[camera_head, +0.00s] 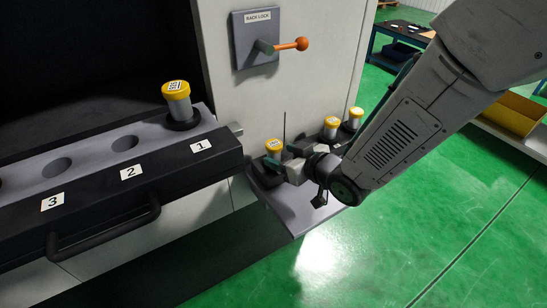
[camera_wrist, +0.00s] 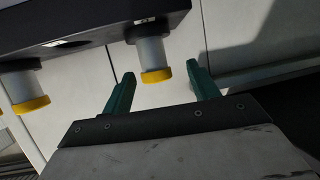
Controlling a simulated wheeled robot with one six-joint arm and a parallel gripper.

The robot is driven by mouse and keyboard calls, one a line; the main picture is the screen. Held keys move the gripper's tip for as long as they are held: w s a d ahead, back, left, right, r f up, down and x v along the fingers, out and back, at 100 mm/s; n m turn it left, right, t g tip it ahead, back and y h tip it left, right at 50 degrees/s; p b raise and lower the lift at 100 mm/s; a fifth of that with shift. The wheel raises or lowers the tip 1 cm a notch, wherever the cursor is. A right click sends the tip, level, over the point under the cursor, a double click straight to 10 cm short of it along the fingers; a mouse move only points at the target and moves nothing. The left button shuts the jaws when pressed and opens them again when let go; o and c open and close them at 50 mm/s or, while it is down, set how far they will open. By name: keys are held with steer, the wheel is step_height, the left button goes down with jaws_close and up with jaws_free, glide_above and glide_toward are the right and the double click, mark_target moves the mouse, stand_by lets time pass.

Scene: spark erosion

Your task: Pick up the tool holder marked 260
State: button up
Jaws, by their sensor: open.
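Three silver tool holders with yellow caps stand on the small side shelf (camera_head: 302,213) in the head view: a near one (camera_head: 273,147), a middle one (camera_head: 331,128) and a far one (camera_head: 355,116). Their cap marks are too small to read, so I cannot tell which is 260. My gripper (camera_head: 287,162) is open beside the near holder. In the wrist view the open green fingers (camera_wrist: 160,71) point at one holder (camera_wrist: 153,58), which shows in the gap near their tips. I see no grip on it. Another holder (camera_wrist: 25,85) is at the left.
Another yellow-capped holder (camera_head: 177,100) stands at position 1 of the dark rack (camera_head: 100,207); positions 2 and 3 are empty. A rack lock panel with an orange-knobbed lever (camera_head: 290,46) is on the machine wall above the shelf.

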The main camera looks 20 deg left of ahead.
steer(key=x, duration=0.7)
steer(key=shift+w+d+f, duration=0.1)
steer(key=shift+w+d, duration=0.1)
steer(key=shift+w, duration=0.25)
steer(key=c, duration=1.2)
